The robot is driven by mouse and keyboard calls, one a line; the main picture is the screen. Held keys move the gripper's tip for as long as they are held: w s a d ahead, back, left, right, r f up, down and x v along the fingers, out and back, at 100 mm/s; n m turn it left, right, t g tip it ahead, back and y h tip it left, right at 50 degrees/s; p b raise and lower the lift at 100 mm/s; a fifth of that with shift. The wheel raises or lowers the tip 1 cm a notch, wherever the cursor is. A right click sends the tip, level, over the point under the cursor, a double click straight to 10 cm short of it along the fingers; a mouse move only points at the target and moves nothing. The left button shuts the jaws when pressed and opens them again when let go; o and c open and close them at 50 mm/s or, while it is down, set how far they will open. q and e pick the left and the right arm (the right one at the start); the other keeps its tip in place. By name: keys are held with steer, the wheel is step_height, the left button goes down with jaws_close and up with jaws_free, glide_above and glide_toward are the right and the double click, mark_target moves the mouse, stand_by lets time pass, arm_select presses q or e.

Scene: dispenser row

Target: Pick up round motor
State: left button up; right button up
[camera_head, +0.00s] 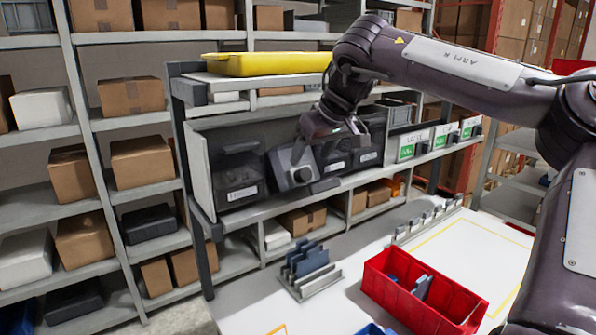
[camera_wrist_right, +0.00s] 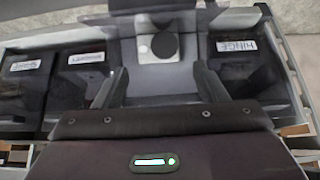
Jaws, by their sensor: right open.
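A grey block with a dark round face (camera_head: 301,175), which I take for the round motor, is at the front of the dispenser row between two dark bins. In the right wrist view its dark round part (camera_wrist_right: 164,44) shows ahead of the fingers, on a grey surface. My right gripper (camera_head: 312,168) reaches down to it from above and behind the arm. In the wrist view the two fingers (camera_wrist_right: 160,80) are apart, one to each side of the grey part. Whether they touch it I cannot tell. My left gripper is not in view.
Dark labelled bins (camera_head: 238,178) stand on the dispenser shelf, with a yellow tray (camera_head: 268,64) above. On the white table below are a red crate (camera_head: 385,293) and a grey slotted rack (camera_head: 312,285). The wrist view shows a bin labelled HINGE (camera_wrist_right: 237,45).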

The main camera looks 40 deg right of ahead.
mark_target(307, 168)
steer(key=p+x, duration=0.3)
steer(key=x, duration=0.1)
steer(key=shift+d+f, duration=0.15)
steer(key=shift+f, duration=0.3)
steer(key=shift+w+f, duration=0.25)
steer(key=shift+f, duration=0.25)
steer(key=shift+r, duration=0.1)
steer(key=c, duration=0.9)
